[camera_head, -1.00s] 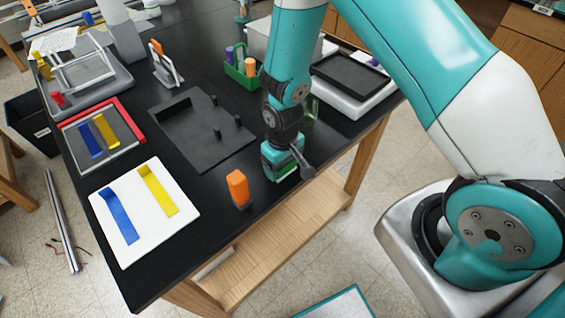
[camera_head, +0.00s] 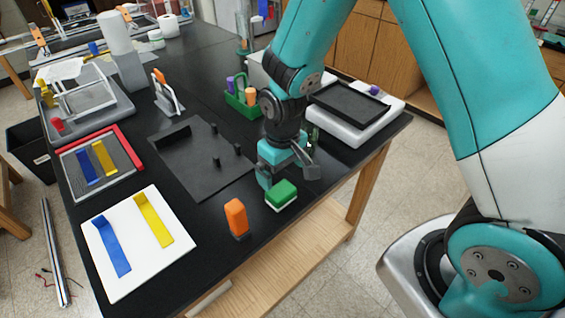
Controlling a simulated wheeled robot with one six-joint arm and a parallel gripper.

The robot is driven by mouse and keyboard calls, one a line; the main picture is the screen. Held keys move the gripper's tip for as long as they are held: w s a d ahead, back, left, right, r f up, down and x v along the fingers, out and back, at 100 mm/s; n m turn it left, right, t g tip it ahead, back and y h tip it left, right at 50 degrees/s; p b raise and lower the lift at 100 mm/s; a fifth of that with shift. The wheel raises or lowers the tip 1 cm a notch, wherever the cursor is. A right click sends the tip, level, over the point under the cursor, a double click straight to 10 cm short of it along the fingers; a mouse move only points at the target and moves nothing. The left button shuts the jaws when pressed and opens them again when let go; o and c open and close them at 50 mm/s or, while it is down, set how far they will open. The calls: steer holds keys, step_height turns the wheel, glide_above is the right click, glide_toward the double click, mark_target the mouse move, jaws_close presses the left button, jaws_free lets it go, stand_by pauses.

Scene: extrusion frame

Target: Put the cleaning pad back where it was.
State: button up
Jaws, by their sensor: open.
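The cleaning pad, a green block with a white lower layer (camera_head: 281,196), rests on the black table near its front edge. My gripper (camera_head: 279,178) hangs just behind and above the pad, pointing down. It is open and holds nothing. The fingertips are partly hidden and small in this view.
An orange block (camera_head: 236,218) stands left of the pad. A white board with blue and yellow strips (camera_head: 138,256) lies at the front left. A dark plate with pegs (camera_head: 187,165) lies behind. A green caddy (camera_head: 237,106) and a white-based tray (camera_head: 373,128) stand farther back.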

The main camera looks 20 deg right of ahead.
steer(key=s+a+r+n+y, duration=0.1)
steer(key=s+a+r+y, duration=0.1)
steer(key=s+r, duration=0.7)
steer(key=s+a+r+n+y, duration=0.2)
steer(key=s+r, duration=0.7)
steer(key=r, duration=0.3)
steer(key=shift+s+a+r, duration=0.15)
steer(key=shift+s+a, duration=0.05)
steer(key=shift+a, duration=0.15)
